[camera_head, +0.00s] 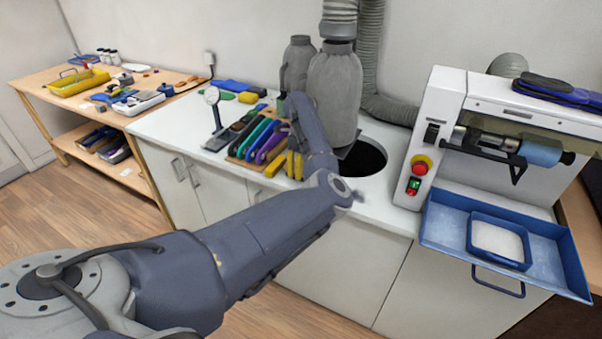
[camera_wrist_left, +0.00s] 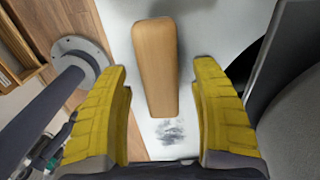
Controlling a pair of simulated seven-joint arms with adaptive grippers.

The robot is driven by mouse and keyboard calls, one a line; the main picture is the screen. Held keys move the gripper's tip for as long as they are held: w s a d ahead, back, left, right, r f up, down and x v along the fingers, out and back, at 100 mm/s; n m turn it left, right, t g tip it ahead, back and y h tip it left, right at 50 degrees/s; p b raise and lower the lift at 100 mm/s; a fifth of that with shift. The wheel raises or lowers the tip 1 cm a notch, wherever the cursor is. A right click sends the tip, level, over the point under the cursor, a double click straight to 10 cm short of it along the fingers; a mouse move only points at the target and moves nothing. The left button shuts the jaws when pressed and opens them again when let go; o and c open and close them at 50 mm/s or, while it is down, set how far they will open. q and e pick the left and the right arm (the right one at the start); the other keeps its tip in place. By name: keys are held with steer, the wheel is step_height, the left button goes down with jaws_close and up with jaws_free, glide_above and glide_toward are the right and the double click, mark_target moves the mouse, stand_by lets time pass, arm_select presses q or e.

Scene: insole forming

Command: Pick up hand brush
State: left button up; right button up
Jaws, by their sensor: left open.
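The hand brush shows in the left wrist view as a light wooden handle (camera_wrist_left: 156,65) lying on the white counter. My left gripper (camera_wrist_left: 165,115) is open, with a yellow ridged finger on each side of the handle's near end. I see no contact between fingers and handle. In the head view, the yellow fingertips of my left gripper (camera_head: 294,165) show low over the counter beside the coloured tools. My arm hides the brush there. My right gripper is not in view.
A rack of coloured tools (camera_head: 262,138) and a dial gauge (camera_head: 214,105) stand left of the gripper. A grey canister (camera_head: 335,90) stands close behind, near a dark round hole (camera_head: 363,158). A white machine (camera_head: 430,135) with a blue tray (camera_head: 440,222) is at right.

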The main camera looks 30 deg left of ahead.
arm_select(q)
steer(key=c, duration=1.3)
steer(key=shift+r, duration=0.15)
steer(key=shift+c, duration=0.2)
step_height(320, 180, up, 20)
steer(key=o, duration=0.5)
steer(key=c, duration=0.5)
steer(key=o, duration=0.6)
jaws_close()
